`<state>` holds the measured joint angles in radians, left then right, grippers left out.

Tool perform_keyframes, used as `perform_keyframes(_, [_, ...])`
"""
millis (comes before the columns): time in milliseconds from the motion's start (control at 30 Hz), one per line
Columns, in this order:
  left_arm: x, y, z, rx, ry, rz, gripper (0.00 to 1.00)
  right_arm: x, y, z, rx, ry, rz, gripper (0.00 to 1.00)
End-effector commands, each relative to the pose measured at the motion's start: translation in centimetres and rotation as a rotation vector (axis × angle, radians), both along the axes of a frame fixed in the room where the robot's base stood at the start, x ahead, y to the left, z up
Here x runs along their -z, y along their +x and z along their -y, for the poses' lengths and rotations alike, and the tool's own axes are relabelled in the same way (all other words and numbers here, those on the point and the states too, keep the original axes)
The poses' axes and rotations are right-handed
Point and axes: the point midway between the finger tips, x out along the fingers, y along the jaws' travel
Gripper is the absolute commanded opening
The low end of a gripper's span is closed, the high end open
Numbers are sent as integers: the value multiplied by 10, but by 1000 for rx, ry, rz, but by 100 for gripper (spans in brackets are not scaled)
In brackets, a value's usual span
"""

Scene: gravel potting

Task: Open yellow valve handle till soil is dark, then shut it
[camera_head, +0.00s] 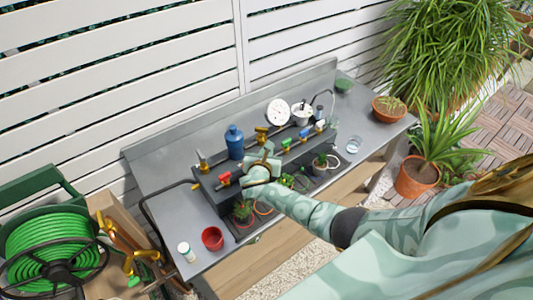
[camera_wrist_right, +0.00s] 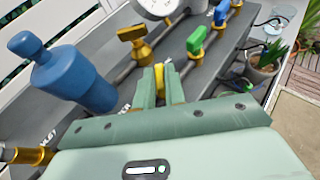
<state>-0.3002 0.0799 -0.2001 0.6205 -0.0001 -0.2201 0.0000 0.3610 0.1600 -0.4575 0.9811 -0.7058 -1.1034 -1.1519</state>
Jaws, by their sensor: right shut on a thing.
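My right gripper (camera_head: 262,160) reaches over the valve row of the grey bench. In the right wrist view, its fingers (camera_wrist_right: 161,86) are closed around the yellow valve handle (camera_wrist_right: 174,86), which shows only partly between them. The head view hides this handle behind the gripper. Small potted plants stand below the valves, one at the left (camera_head: 242,212) and one at the right (camera_head: 320,162). The gripper and forearm cover part of the middle pots. I cannot tell which pot the yellow valve feeds or how dark its soil is. My left gripper is not in view.
Red (camera_head: 224,179), green (camera_head: 286,144) and blue (camera_head: 320,125) valve handles share the row. A blue bottle (camera_head: 234,142), a white gauge (camera_head: 278,112) and a brass-stemmed valve (camera_wrist_right: 132,36) stand behind.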

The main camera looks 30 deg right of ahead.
Motion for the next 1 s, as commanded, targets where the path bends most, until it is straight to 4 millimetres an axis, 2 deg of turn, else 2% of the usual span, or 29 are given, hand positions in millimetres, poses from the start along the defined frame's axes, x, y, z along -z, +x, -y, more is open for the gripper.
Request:
perform_keyframes(133, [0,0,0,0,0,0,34,0,0,0,-1,0,0,0])
perform_keyframes(167, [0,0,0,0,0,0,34,0,0,0,-1,0,0,20])
perform_keyframes(200, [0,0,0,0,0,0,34,0,0,0,-1,0,0,31])
perform_keyframes(233, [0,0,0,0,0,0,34,0,0,0,-1,0,0,34])
perform_keyframes(500, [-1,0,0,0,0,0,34,-1,0,0,-1,0,0,34])
perform_keyframes(633, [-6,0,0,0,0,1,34,-6,-8,-8,-4,2,0,34])
perform_keyframes(767, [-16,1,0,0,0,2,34,-17,-27,-24,-3,4,-1,34])
perform_keyframes(1000, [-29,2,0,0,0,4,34,-41,-74,-64,-2,4,-1,34])
